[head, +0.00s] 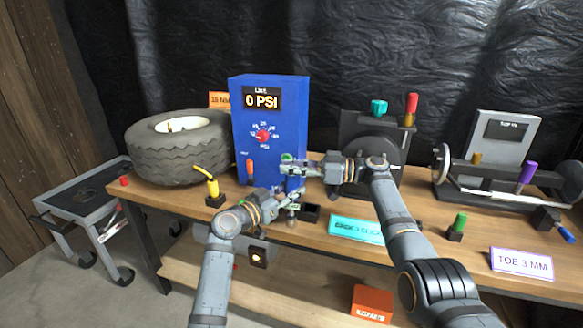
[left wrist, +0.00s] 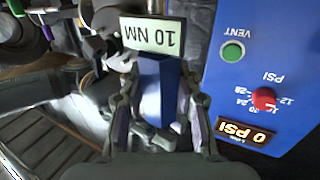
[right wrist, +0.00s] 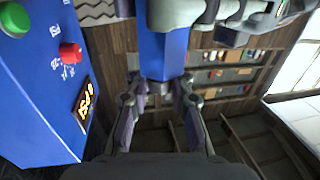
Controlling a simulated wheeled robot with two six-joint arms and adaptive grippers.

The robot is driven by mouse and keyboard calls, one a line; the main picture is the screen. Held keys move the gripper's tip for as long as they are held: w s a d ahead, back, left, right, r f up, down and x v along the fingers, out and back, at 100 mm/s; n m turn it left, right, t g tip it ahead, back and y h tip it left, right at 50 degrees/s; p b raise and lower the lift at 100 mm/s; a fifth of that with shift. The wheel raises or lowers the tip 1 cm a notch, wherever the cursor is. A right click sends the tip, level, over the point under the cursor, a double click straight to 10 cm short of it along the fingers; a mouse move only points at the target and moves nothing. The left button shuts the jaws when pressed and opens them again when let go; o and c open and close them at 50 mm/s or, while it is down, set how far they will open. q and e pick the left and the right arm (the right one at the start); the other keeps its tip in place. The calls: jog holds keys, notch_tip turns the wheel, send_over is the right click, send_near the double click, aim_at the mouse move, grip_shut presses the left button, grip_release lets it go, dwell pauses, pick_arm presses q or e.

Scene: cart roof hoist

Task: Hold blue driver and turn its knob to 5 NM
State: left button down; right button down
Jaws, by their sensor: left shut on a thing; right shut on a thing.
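The blue driver shows between my left fingers in the left wrist view (left wrist: 158,88), with a pale readout (left wrist: 152,36) that says 10 NM, upside down in this picture. My left gripper (head: 294,194) is shut on the blue driver, in front of the blue gauge box. My right gripper (head: 288,168) is just above and behind it in the head view, also shut on the driver. Blue of the driver shows between the right fingers in the right wrist view (right wrist: 165,58). In the head view the grippers mostly hide the driver, and its knob cannot be made out.
The blue gauge box (head: 270,125) with a 0 PSI screen and red dial stands close behind both grippers. A tire (head: 175,150) and a yellow-handled tool (head: 212,188) are left. A teal card (head: 356,229) and a green-handled tool (head: 458,224) are right.

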jog(key=shift+d+f, duration=0.15)
jog(key=shift+d, duration=0.1)
dwell(0.7)
jog(key=c, duration=1.2)
grip_release()
jog(key=shift+a, duration=0.1)
jog(key=shift+o, duration=0.2)
jog(key=s+d, duration=0.1)
jog(key=d, duration=1.1)
jog(key=shift+s, duration=0.15)
